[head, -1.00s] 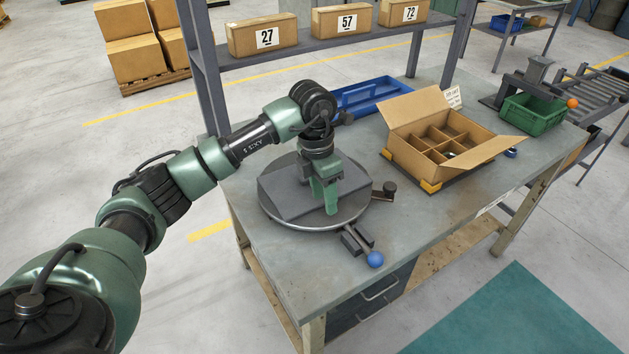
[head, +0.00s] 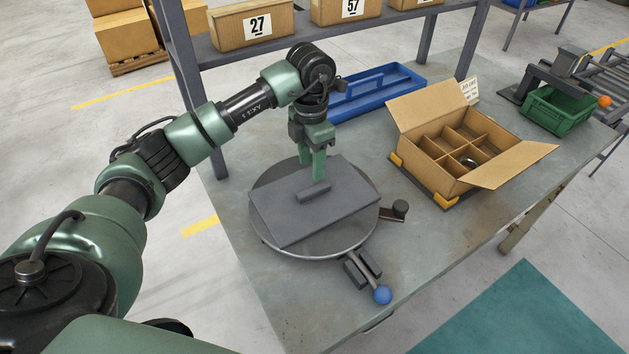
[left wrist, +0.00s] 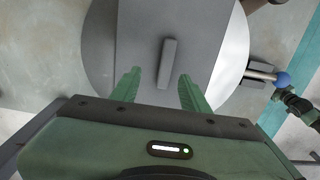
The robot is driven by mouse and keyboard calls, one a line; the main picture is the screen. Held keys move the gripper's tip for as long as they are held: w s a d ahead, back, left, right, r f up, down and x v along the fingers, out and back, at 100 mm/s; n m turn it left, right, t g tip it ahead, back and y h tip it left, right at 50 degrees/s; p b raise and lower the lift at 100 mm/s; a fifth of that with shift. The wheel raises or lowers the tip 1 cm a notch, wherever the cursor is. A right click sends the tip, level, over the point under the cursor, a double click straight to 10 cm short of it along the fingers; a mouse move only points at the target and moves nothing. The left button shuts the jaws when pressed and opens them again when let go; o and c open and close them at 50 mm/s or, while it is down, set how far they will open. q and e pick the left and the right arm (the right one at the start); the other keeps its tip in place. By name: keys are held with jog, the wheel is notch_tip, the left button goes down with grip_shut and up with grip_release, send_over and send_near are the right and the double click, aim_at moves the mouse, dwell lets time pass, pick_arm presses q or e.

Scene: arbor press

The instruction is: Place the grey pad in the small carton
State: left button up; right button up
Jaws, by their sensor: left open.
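A grey slab (head: 345,213) lies on a round turntable (head: 272,185) on the workbench. A small raised grey bar (head: 313,192) sits on the slab; I cannot tell whether it is the pad or the slab's handle. My left gripper (head: 311,170) is open and empty, pointing down just above and behind the bar. In the left wrist view the bar (left wrist: 167,63) lies ahead between the spread fingers (left wrist: 160,80), apart from them. An open carton (head: 430,165) with dividers stands to the right; a dark ring-like item (head: 469,161) lies in one compartment. My right gripper is out of view.
A blue tray (head: 393,83) lies behind the turntable. A blue-knobbed lever (head: 382,295) and a dark knob (head: 400,207) stick out beside it. A green bin (head: 560,110) stands at far right. Numbered boxes (head: 251,24) stand on the shelf above. The bench front is clear.

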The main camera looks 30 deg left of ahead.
aim_at(314, 189)
pick_arm(q)
jog(key=shift+s+d+f+p, duration=0.1)
jog(key=shift+f+p, duration=0.25)
jog(key=shift+f, duration=0.5)
jog(key=shift+s+d+f+p, duration=0.25)
jog(key=shift+d+f+p, duration=0.05)
jog(key=shift+f+p, duration=0.3)
jog(key=shift+s+d+f+p, duration=0.25)
jog(key=shift+f+p, duration=0.3)
jog(key=f, duration=0.2)
jog(key=shift+w+a+f, duration=0.15)
jog(key=shift+w+f, duration=0.2)
jog(key=shift+f, duration=0.2)
jog(key=c, duration=0.8)
grip_shut()
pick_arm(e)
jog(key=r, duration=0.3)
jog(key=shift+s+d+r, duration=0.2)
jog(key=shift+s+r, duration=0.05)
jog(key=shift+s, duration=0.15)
